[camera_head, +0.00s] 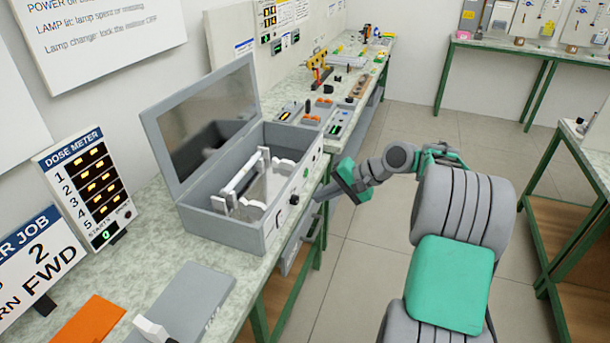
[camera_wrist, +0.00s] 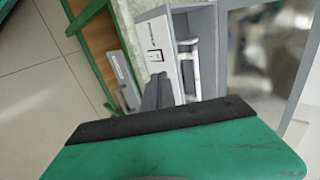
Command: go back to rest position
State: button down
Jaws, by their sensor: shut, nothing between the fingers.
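My gripper (camera_head: 322,193) is in front of the right side of an open grey box on the bench, at the end of my bent arm. In the wrist view its dark fingers (camera_wrist: 158,92) are together with nothing between them, beside the box's front panel (camera_wrist: 157,55). In the head view I cannot tell whether the fingers touch the box. The green palm fills the lower part of the wrist view.
The grey box (camera_head: 235,230) has its lid (camera_head: 205,115) up; a white rod (camera_head: 240,176) lies on supports inside. A dose meter (camera_head: 88,185), grey plate (camera_head: 190,300) and orange plate (camera_head: 88,320) are left. Clear floor (camera_head: 365,260) lies between benches.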

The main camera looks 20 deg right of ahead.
jog(key=s+d+f+n+g+h, duration=0.1)
jog(key=s+d+f+n+g, duration=0.1)
jog(key=s+f, duration=0.3)
jog(key=s+d+f+n+g+h, duration=0.1)
jog(key=s+d+f, duration=0.15)
jog(key=f, duration=0.45)
jog(key=s+f+g+h, duration=0.2)
jog(key=s, duration=0.8)
jog(key=s+a+r+n+g+h, duration=0.1)
jog(key=s+a+r+h, duration=0.4)
jog(key=s, duration=0.4)
jog(key=w+a+r+n+t+y, duration=0.1)
jog(key=w+a+r+n+t, duration=0.1)
jog(key=a+r, duration=0.7)
jog(key=shift+w+a+n+t, duration=0.3)
jog(key=shift+n+t, duration=0.4)
jog(key=shift+n, duration=0.2)
